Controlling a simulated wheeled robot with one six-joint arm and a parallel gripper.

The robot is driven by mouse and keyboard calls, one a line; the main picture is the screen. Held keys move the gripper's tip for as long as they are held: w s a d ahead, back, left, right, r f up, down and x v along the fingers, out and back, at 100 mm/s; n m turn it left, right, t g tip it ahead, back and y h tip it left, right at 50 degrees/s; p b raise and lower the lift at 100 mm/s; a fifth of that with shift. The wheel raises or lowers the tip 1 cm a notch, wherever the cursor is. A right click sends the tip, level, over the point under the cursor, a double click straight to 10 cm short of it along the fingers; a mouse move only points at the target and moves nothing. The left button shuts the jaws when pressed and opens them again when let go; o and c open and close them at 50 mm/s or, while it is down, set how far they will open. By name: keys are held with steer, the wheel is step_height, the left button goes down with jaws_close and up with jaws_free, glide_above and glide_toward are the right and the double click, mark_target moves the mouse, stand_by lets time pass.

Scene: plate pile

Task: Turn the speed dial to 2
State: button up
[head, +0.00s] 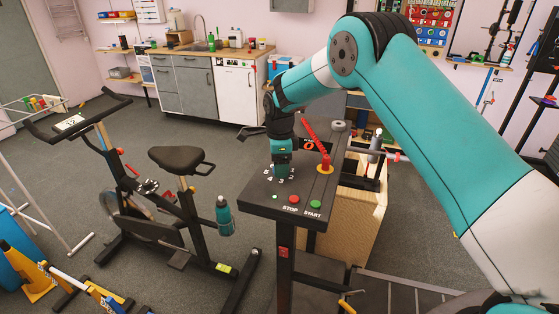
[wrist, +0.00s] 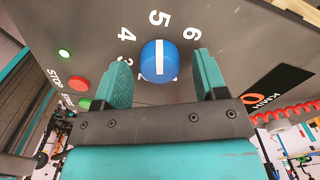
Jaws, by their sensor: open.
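The speed dial (wrist: 151,70) is a round blue knob with a white line across it, on the dark treadmill console (head: 262,203). In the wrist view, white numbers curve around it, with 5 at the top, 4 and 3 to its left and 6 to its right. The white line runs up and down, its upper end facing 5. My gripper (wrist: 163,56) is open, with one teal finger on each side of the dial and visible gaps to it. In the head view my gripper (head: 282,172) is over the console and hides the dial.
A red stop button (head: 294,200) and green start button (head: 315,204) sit on the console's near edge. A red coiled cord (head: 314,134) rises from a yellow base (head: 325,168) to the right of my gripper. An exercise bike (head: 178,160) stands to the left.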

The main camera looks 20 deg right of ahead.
steer(key=shift+f, duration=0.2)
steer(key=shift+c, duration=0.3)
steer(key=c, duration=0.9)
